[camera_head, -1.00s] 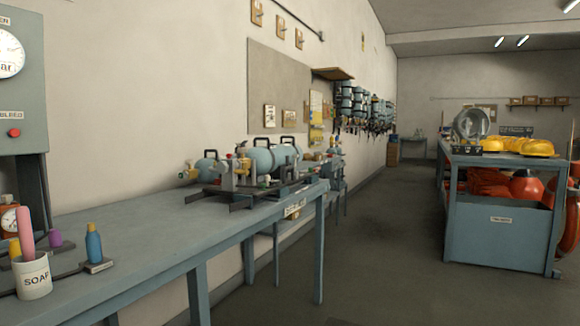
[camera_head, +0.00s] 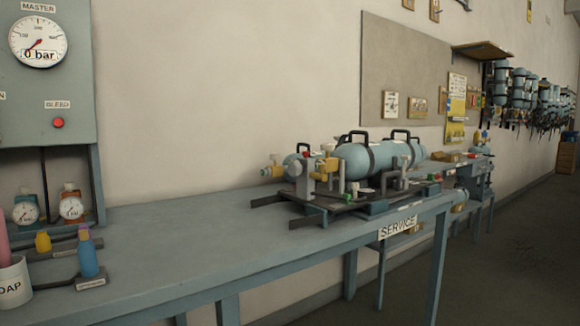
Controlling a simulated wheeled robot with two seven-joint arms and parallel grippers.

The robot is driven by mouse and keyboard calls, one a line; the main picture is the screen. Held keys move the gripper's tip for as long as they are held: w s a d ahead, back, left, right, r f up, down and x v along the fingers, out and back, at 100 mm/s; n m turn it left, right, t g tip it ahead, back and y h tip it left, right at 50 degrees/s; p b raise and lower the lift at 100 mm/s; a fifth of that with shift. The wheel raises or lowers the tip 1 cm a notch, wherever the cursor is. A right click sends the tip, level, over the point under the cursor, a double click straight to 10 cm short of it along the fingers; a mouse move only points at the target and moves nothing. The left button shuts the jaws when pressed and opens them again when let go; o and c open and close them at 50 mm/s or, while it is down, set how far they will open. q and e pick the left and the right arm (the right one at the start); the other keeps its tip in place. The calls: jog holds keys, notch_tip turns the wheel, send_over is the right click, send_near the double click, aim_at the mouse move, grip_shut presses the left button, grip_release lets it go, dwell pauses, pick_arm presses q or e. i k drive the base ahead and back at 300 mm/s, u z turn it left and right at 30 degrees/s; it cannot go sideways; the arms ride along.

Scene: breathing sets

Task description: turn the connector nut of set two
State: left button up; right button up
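Light blue breathing cylinders (camera_head: 366,160) with black handles and straps lie on a dark cradle (camera_head: 335,208) at the right end of the long bench. Brass and grey valve fittings (camera_head: 325,168) sit at their near left end, with small red and green parts. I cannot tell which set is set two, and its connector nut is too small to make out. Neither of my grippers is in view.
The blue-grey bench (camera_head: 190,240) has a clear top left of the cradle. A gauge panel (camera_head: 50,80) reading 0 bar stands at left, near a soap cup (camera_head: 14,285) and a blue bottle (camera_head: 88,260). More sets (camera_head: 520,90) hang along the far wall. Open floor lies right.

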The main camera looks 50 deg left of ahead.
aim_at(295, 168)
jog(key=u, duration=0.8)
jog(key=i, duration=0.85)
jog(key=u, duration=0.8)
